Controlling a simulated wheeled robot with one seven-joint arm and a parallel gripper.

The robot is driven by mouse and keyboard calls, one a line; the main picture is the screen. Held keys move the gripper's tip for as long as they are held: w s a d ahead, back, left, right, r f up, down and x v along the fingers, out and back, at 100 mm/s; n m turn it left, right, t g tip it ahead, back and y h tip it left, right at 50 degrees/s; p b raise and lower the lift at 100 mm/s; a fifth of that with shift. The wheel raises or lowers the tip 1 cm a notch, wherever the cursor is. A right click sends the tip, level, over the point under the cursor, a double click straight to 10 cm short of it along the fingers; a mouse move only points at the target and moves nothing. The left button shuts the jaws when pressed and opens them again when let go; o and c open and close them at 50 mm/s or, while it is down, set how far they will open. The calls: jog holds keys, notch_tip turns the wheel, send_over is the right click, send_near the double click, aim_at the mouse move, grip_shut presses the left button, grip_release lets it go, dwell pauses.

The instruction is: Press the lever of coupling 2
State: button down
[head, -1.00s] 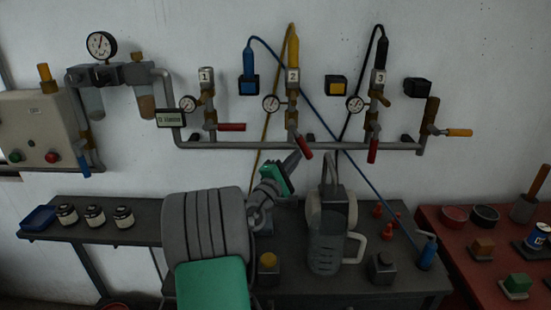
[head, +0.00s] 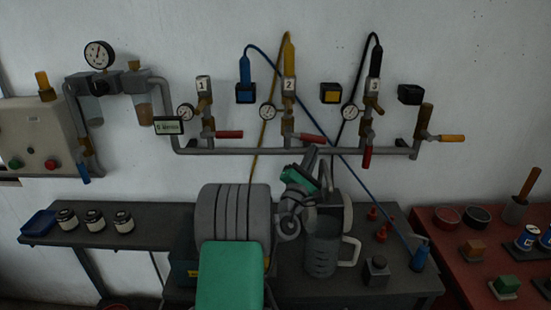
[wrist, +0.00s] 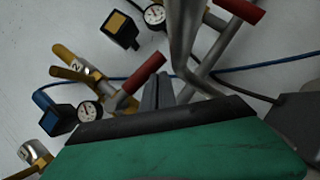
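Coupling 2 (head: 289,90) is on the wall pipe, with a yellow plug and hose at its top and a gauge (head: 267,112) at its left. Its red lever (head: 314,138) points right, nearly level. My gripper (head: 311,154) is just below the lever, fingers pointing up at the pipe. In the wrist view, coupling 2 (wrist: 77,68) is at left and its red lever (wrist: 143,80) lies just beside my fingers (wrist: 157,92). The fingers look shut together with nothing between them. I cannot tell whether they touch the lever.
Coupling 1 (head: 203,95) has its red lever pointing right; coupling 3 (head: 374,95) has its lever hanging down. The pipe (head: 240,151) runs behind my gripper. A grey jug (head: 321,245) stands close below it. A blue hose crosses diagonally nearby.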

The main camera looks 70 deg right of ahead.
jog(key=shift+s+d+r, duration=0.15)
jog(key=shift+s+r, duration=0.15)
jog(key=shift+r, duration=0.05)
dwell(0.3)
jog(key=b+v, duration=0.4)
jog(key=v, duration=0.4)
dwell(0.3)
